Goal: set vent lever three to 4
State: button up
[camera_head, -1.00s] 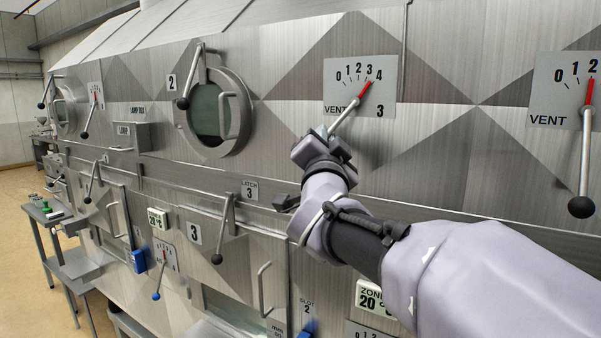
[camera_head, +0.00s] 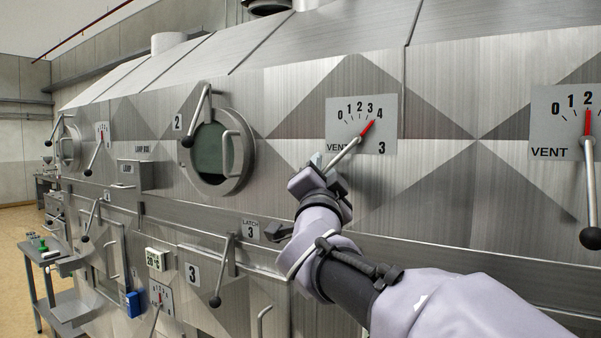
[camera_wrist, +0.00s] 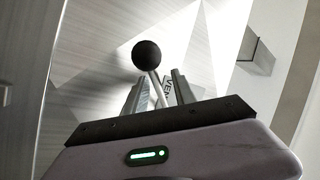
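The vent 3 plate (camera_head: 345,115) carries a 0 to 4 scale. Its lever (camera_head: 345,153) slants down-left from the pivot, and the red pointer (camera_head: 368,128) points up-right, at or very near the 4. My gripper (camera_head: 319,164) is at the lever's lower end, and in the head view it hides the knob. In the wrist view the black knob (camera_wrist: 147,54) stands beyond the fingertips. The lever rod (camera_wrist: 159,90) passes between the fingers (camera_wrist: 158,92), with a visible gap on the right finger's side. My gripper looks open around the rod.
Another vent lever (camera_head: 590,190) hangs at the right with its pointer near 2. A round hatch (camera_head: 218,153) with a handle lies to the left. The latch 3 lever (camera_head: 228,270) is below left. The panel around vent 3 is flat and clear.

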jog(key=shift+s, duration=0.1)
jog(key=b+v, duration=0.2)
jog(key=v, duration=1.5)
jog(key=shift+s, duration=0.15)
jog(key=shift+a+f, duration=0.1)
notch_tip(320, 180, down, 13)
jog(key=s+a+n+g+y+b, duration=0.1)
jog(key=a+n+g+y+b, duration=0.2)
jog(key=n+y, duration=0.35)
jog(key=s+d+f+g+b, duration=0.1)
jog(key=s+d+f+g, duration=0.2)
jog(key=s+f+g, duration=0.3)
jog(key=s+d+f+n+g+b, duration=0.1)
jog(key=s+d+f+g, duration=0.2)
jog(key=s+f, duration=1)
notch_tip(320, 180, down, 8)
jog(key=g, duration=0.3)
jog(key=shift+s+d+r+g+b, duration=0.15)
jog(key=shift+s+d+g+b, duration=0.1)
jog(key=shift+d+g+b, duration=0.15)
